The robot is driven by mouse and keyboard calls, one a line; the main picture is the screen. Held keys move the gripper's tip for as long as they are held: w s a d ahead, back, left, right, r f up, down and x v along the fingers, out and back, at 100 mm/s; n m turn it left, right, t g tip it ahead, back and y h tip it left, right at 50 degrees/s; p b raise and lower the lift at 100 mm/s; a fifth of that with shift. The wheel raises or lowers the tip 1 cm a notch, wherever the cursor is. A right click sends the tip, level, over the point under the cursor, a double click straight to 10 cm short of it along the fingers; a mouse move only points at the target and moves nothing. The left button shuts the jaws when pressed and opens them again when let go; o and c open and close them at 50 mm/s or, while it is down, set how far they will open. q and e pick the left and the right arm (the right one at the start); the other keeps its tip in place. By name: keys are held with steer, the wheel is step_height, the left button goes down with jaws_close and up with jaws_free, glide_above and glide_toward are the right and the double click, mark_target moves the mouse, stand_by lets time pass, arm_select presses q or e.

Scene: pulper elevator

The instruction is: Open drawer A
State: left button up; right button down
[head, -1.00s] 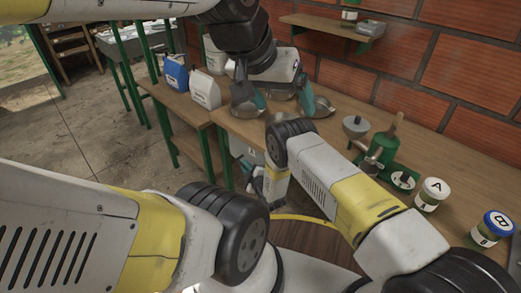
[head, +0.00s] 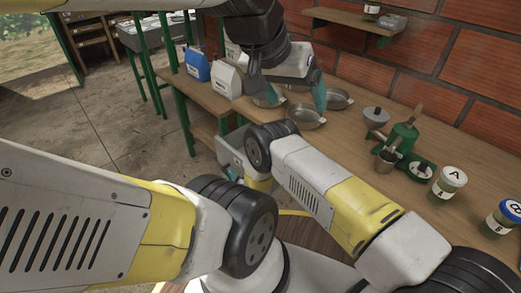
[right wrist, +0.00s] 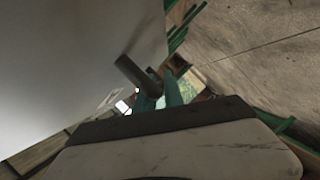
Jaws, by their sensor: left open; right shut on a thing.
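Drawer A (head: 231,152) is a light grey drawer under the front edge of the wooden table. It stands partly pulled out, with part of its inside showing. My own arm hides much of it in the head view. In the right wrist view its large grey front (right wrist: 70,60) fills the left, with a dark bar handle (right wrist: 138,75) standing out from it. My right gripper (right wrist: 165,92) is shut on that handle with its green fingers. In the head view it is mostly hidden behind my arm. My left gripper (head: 286,92) is open and empty above the table, among metal bowls.
Metal bowls (head: 306,117) stand below my left gripper. A blue container (head: 197,67) and a white bag (head: 228,80) are at the table's far end. A green grinder (head: 400,138), jar A (head: 449,186) and jar B (head: 502,218) stand at the right. Floor (head: 110,110) is clear at left.

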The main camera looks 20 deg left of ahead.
steer(key=s+a, duration=0.3)
steer(key=s, duration=0.4)
steer(key=shift+s, duration=0.25)
steer(key=c, duration=1.5)
jaws_free()
steer(key=shift+o, duration=0.2)
